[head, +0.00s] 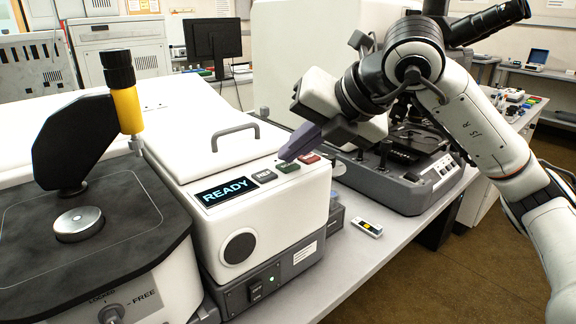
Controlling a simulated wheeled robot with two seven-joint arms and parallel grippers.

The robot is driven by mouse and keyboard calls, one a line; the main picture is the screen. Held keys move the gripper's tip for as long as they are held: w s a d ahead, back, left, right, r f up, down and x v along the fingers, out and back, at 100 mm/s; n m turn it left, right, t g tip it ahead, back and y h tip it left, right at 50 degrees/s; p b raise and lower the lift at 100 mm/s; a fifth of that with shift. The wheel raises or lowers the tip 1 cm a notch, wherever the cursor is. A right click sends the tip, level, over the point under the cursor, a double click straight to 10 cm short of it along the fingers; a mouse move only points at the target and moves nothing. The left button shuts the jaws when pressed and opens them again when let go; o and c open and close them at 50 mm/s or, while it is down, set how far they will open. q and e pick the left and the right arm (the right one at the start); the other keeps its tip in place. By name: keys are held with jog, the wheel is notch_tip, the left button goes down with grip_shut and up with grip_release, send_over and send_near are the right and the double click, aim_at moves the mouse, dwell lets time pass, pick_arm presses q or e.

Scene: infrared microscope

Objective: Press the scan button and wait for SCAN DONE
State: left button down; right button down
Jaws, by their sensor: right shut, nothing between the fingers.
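The white instrument box (285,205) has a dark display (226,192) that reads READY. To the right of the display sit a grey button (264,176) marked REF, a green button (288,168) and a red button (310,159). My right gripper (285,157) is shut and empty. It comes in from the right, and its fingertips are at the green button's far edge in the picture. I cannot tell whether they touch it. Any label on the green button is too small to read. My left gripper is out of view.
A black stage with a yellow-collared press arm (128,108) stands at left. A microscope with a grey base (400,188) stands behind my right arm. A small yellow-and-white device (367,229) lies on the bench. The bench front beside it is clear.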

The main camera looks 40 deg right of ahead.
aim_at(294, 168)
jog(key=shift+f, duration=0.25)
dwell(0.4)
jog(key=shift+r+p, duration=0.5)
jog(key=shift+r, duration=0.3)
notch_tip(294, 168, up, 5)
jog(key=p, duration=0.4)
jog(key=shift+r+p, duration=0.1)
jog(key=shift+p, duration=0.2)
dwell(0.3)
